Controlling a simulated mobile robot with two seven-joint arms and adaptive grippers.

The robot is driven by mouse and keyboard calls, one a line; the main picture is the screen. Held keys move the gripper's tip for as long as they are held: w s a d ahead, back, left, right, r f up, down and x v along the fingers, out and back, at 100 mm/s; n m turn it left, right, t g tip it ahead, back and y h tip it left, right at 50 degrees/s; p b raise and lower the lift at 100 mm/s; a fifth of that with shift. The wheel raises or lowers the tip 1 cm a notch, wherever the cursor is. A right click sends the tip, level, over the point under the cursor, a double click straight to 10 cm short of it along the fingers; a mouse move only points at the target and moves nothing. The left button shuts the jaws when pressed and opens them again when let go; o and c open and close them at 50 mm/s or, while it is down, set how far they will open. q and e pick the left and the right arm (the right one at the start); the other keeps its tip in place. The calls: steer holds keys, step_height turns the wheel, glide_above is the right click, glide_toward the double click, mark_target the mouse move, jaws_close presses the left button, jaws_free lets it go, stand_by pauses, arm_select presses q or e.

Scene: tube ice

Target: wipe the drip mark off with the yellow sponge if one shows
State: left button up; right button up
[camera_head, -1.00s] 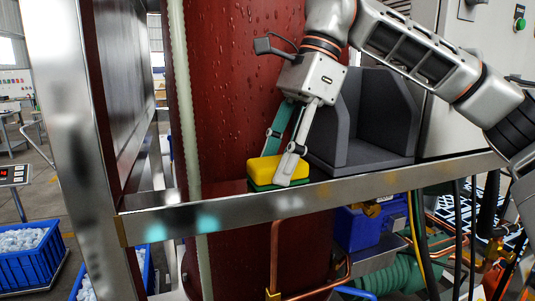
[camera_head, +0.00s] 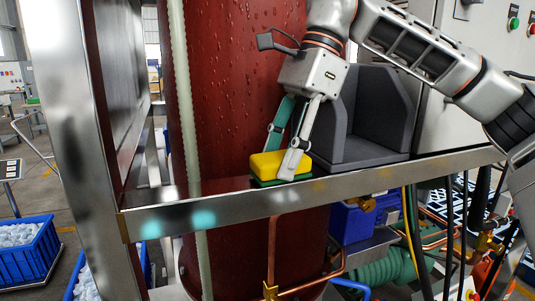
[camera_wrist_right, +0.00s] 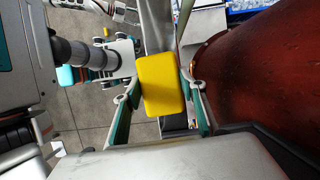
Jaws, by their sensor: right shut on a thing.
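My right gripper (camera_head: 290,160) is shut on the yellow sponge (camera_head: 267,165), which has a green underside. The fingers reach down over it, just behind the metal rail and in front of the dark red cylinder (camera_head: 235,110). In the right wrist view the sponge (camera_wrist_right: 161,85) sits between the two teal-lined fingers, beside the cylinder. I cannot tell whether the sponge touches the rail or the cylinder. Water drops cover the cylinder's upper part. I cannot make out a separate drip mark. My left gripper is not seen in the head view.
A shiny metal rail (camera_head: 350,184) crosses in front of the cylinder and joins an upright post (camera_head: 75,120) at left. A dark grey chute (camera_head: 372,120) stands right of the gripper. Below are copper pipes and a green hose. A blue crate of ice (camera_head: 30,255) is at lower left.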

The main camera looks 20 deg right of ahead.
steer(key=shift+w+d+m, duration=0.1)
steer(key=shift+w+m, duration=0.2)
steer(key=shift+w, duration=0.1)
steer(key=shift+a+f, duration=0.1)
steer(key=shift+a, duration=0.2)
steer(key=shift+w+a+f, duration=0.1)
steer(key=shift+w+a, duration=0.05)
steer(key=shift+a, duration=0.3)
steer(key=shift+s, duration=0.2)
